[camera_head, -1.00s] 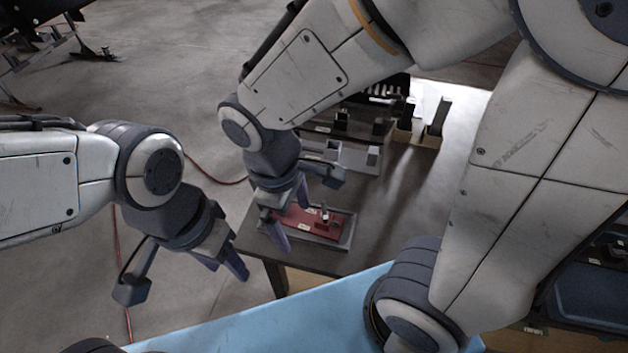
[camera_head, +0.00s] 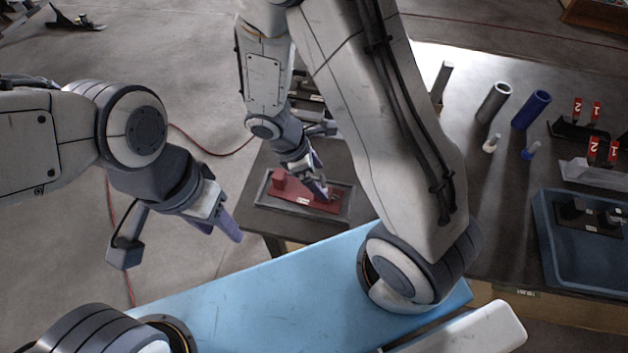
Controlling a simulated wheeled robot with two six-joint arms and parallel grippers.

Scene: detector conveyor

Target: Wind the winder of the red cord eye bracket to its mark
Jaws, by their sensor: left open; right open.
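The red cord eye bracket (camera_head: 300,194) lies in a shallow grey tray (camera_head: 268,203) near the table's front left corner. It is a flat red plate with a raised red block (camera_head: 279,180) at its left end and a small pale label. My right gripper (camera_head: 320,186) is open and points down over the right part of the red plate. Its fingers cover part of the plate, and I cannot make out the winder or its mark. I cannot tell if the fingers touch anything. My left gripper (camera_head: 224,226) is open and empty, left of the table over the floor.
The dark table (camera_head: 480,185) carries a grey tube (camera_head: 494,102), a blue tube (camera_head: 530,110) and a blue bin (camera_head: 545,240) on the right. Red numbered tags (camera_head: 596,112) stand farther back. My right arm hides the table's middle. A red cable lies on the floor.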

